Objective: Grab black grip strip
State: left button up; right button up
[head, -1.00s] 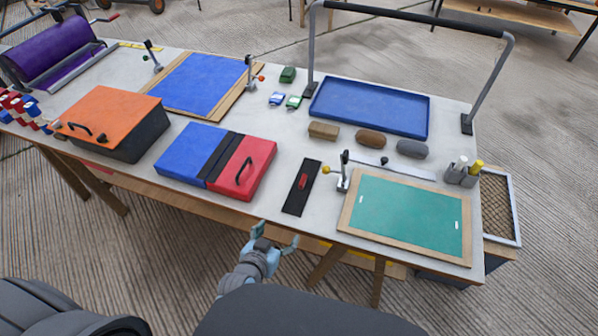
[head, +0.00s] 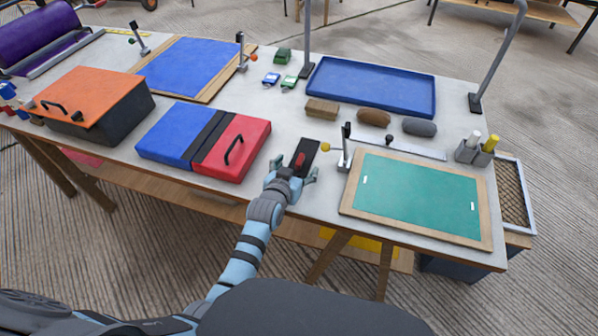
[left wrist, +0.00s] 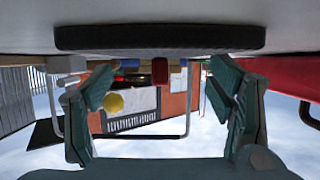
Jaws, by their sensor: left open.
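The black grip strip (head: 304,150) lies flat on the pale table, with a red mark on it. It sits between the red-and-blue case and the green board. My left gripper (head: 292,184) is open at its near end and hides its near part in the head view. In the left wrist view, which is upside down, the strip (left wrist: 160,38) crosses the top as a dark bar. The open fingers (left wrist: 160,98) stand either side below it, with nothing held between them. My right gripper is not in view.
The red-and-blue case (head: 245,148) stands close left of the gripper. A yellow-knobbed clamp (head: 345,148) and a green board in a wooden frame (head: 420,195) are close right. Several blocks (head: 372,117) and a blue tray (head: 370,85) lie farther back.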

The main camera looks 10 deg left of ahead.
pick_arm(q)
jog(key=shift+s+r, duration=0.1)
jog(key=shift+r, duration=0.05)
jog(key=c, duration=1.7)
jog(key=shift+r, duration=0.1)
